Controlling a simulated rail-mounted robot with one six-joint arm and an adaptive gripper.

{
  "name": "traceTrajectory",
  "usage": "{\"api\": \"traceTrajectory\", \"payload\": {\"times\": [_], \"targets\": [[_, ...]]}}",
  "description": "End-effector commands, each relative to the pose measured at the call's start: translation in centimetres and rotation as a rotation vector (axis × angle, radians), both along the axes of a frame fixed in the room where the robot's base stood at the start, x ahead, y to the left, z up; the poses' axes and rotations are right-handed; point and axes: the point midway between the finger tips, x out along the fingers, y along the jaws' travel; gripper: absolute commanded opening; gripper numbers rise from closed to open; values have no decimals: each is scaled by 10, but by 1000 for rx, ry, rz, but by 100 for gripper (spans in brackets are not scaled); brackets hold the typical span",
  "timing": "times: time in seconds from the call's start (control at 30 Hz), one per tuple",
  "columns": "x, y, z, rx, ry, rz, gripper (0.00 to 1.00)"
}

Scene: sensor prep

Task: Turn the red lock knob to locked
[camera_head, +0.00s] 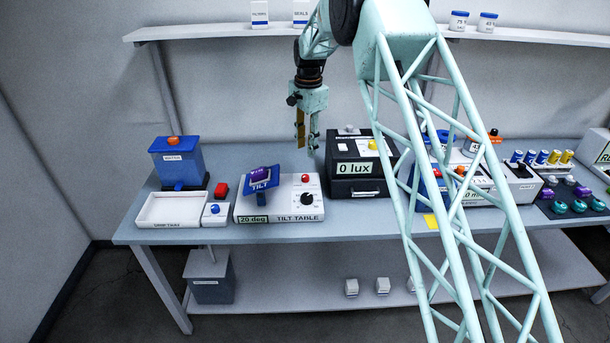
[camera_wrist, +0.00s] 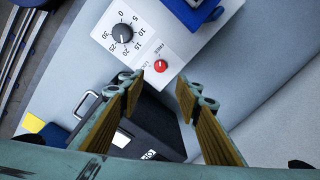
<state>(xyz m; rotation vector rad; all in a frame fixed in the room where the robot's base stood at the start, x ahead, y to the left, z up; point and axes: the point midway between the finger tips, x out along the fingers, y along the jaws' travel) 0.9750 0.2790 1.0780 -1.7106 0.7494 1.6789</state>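The red lock knob (camera_head: 305,178) is on the white tilt table box (camera_head: 280,215). It also shows in the wrist view (camera_wrist: 161,66), beside small lettering that seems to read FREE and LOCK. I cannot tell which way the knob is set. A black dial (camera_head: 307,198) with a degree scale is next to it. The blue tilt platform (camera_head: 262,186) is tilted, with a purple item (camera_head: 259,173) on it; the box display reads 20 deg. My gripper (camera_head: 307,142) is open and empty above the knob, apart from it. In the wrist view the knob shows between the fingertips (camera_wrist: 159,86).
The black 0 lux box (camera_head: 357,188) stands close on the right. A shelf (camera_head: 215,31) runs above.

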Motion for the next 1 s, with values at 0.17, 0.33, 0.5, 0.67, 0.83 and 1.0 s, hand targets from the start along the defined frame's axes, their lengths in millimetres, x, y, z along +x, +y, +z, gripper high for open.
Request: {"api": "traceTrajectory", "payload": {"times": [0.17,0.33,0.5,0.67,0.83,1.0], "targets": [[0,0,-1,0,0,0,31],[0,0,-8,0,0,0,31],[0,0,-23,-1,2,1,31],[1,1,-41,0,1,1,31],[1,2,-64,0,1,1,31],[2,2,-86,0,1,1,31]]}}
